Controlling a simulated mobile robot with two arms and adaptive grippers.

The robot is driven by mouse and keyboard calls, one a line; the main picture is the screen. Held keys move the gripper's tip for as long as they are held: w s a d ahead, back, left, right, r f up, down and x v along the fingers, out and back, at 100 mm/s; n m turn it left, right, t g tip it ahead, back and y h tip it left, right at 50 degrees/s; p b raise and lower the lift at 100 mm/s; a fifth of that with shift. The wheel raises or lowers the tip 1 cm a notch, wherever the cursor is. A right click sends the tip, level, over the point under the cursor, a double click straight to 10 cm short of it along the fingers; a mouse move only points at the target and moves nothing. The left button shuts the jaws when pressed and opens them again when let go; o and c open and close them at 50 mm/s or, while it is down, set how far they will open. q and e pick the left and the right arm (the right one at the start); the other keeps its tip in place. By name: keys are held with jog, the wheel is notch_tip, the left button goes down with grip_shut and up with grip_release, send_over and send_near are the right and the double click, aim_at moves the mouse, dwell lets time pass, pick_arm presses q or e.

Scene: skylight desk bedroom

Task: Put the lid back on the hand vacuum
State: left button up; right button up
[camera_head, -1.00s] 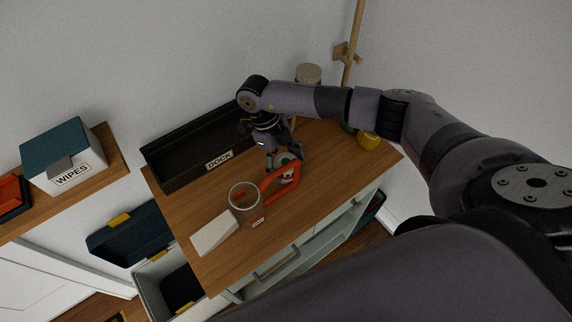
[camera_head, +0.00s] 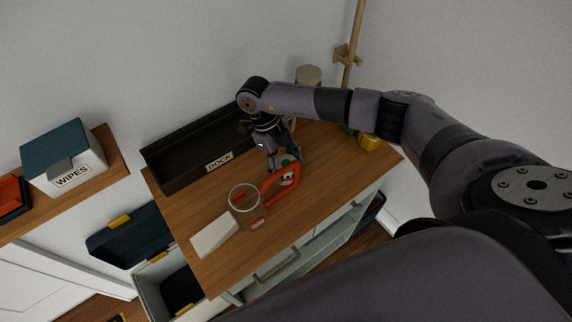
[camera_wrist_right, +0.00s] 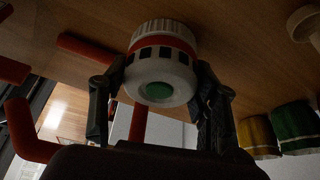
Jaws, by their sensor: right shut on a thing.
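The hand vacuum lies on the wooden top, with a red-orange handle (camera_head: 283,182), a clear round cup (camera_head: 246,206) and a white wedge-shaped piece (camera_head: 214,236) towards the front left. My right gripper (camera_head: 286,164) reaches down at the handle's far end. In the wrist view its fingers are on either side of a white round part (camera_wrist_right: 160,75) with a red band, dark windows and a green centre. I cannot tell whether this part is the lid or joined to the vacuum. Red handle pieces (camera_wrist_right: 88,52) show beside it. My left gripper is out of view.
A black tray marked DOCK (camera_head: 190,166) stands along the back of the top. A yellow pot (camera_head: 369,142) and a green one stand at the right; a pale canister (camera_head: 308,75) stands behind my arm. A WIPES box (camera_head: 66,158) is on the left shelf.

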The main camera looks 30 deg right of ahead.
jog(key=shift+w+a+r+b, duration=0.15)
jog(key=shift+w+r+b, duration=0.15)
jog(key=shift+w+b, duration=0.15)
jog(key=shift+w+a+r+b, duration=0.95)
jog(key=shift+w+r+b, duration=0.3)
jog(key=shift+w, duration=0.75)
jog(key=shift+w+a+r+b, duration=0.9)
jog(key=shift+w+r+b, duration=0.3)
jog(key=shift+w, duration=0.75)
jog(key=shift+w+a+r+b, duration=0.95)
jog(key=shift+w+r+b, duration=0.25)
jog(key=shift+w, duration=0.8)
